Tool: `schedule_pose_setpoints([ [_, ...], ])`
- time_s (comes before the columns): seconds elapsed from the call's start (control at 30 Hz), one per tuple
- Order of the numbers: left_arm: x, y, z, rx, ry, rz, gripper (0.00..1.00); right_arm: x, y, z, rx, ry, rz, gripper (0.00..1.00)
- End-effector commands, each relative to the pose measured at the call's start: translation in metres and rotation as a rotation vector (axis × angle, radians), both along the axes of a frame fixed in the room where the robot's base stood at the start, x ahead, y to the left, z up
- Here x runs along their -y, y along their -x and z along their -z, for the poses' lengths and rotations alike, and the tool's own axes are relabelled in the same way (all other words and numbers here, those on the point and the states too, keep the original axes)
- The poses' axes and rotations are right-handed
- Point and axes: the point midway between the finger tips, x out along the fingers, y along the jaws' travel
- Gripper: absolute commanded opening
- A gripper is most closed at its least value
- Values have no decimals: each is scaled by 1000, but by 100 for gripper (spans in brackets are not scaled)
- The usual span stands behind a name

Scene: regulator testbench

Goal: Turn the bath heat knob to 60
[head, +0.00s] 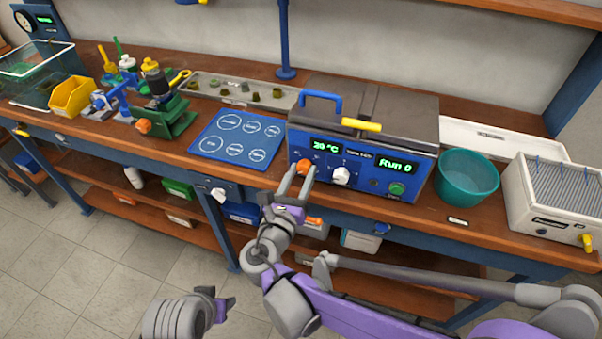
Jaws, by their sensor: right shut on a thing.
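The bath (360,176) is a blue-fronted box with a grey lid on the bench. Its left display (325,147) reads 20 °C and its right display (395,165) reads Run 0. An orange knob (303,166) sits below the 20 °C display; its scale is too small to read. My right gripper (302,171) is shut on this orange knob, its fingers on either side of it. A white knob (341,175) and a green button (397,188) are to the right. Part of my left arm (215,300) shows low in the picture, well away from the bench; its fingers are unclear.
A teal bowl (467,177) stands right of the bath, near a white ribbed unit (555,200). A blue mat with white circles (236,138) lies to the left. Further left are a green stand (165,122) and a yellow bin (71,96).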

Motion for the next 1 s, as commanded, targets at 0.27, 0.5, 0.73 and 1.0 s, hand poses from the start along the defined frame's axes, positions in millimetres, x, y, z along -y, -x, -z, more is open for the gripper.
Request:
schedule_pose_setpoints([
  [0.27,0,0,0,0,0,0,50,0,0,0,1,-3,0,0],
  [0.5,0,0,-1,0,0,0,50,0,0,0,18,-56,0,0],
  [0.73,0,0,-3,1,0,0,50,0,0,0,65,-199,0,0],
  [1.0,0,0,-7,2,0,0,50,1,0,0,141,-438,0,0],
])
